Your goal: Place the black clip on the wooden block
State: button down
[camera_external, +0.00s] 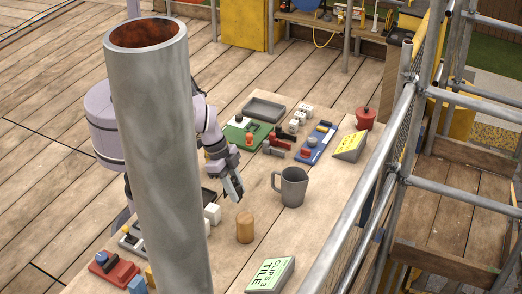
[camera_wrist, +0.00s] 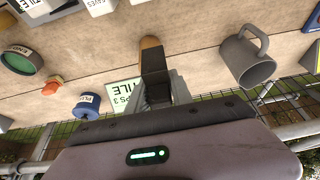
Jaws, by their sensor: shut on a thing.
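My gripper (camera_external: 235,188) hangs above the table, behind and a little left of the wooden block in the outside view. In the wrist view my gripper (camera_wrist: 162,95) is shut on the black clip (camera_wrist: 154,62), a dark piece that juts out past the fingertips. The wooden block (camera_external: 245,228) is a short upright orange-brown piece with a rounded outline. It also shows in the wrist view (camera_wrist: 150,42), partly covered by the clip. The clip appears apart from the block in the outside view, where I cannot make the clip out clearly.
A grey mug (camera_external: 291,187) stands right of my gripper. A green-and-white "CLIPS 3 TILE" sign (camera_external: 270,274) lies in front of the block. White blocks (camera_external: 212,213) stand to the left. A grey pole (camera_external: 160,170) hides part of the table and my arm.

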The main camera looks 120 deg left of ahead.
jog(key=w, duration=0.1)
jog(key=w+d, duration=0.1)
jog(key=w, duration=0.1)
jog(key=w+d, duration=0.1)
jog(key=w, duration=0.1)
jog(key=shift+f, duration=0.25)
notch_tip(320, 180, down, 4)
jog(key=shift+r+b, duration=0.25)
jog(key=shift+b, duration=0.35)
jog(key=shift+a, duration=0.1)
jog(key=shift+f, duration=0.15)
jog(key=c, duration=1.1)
grip_release()
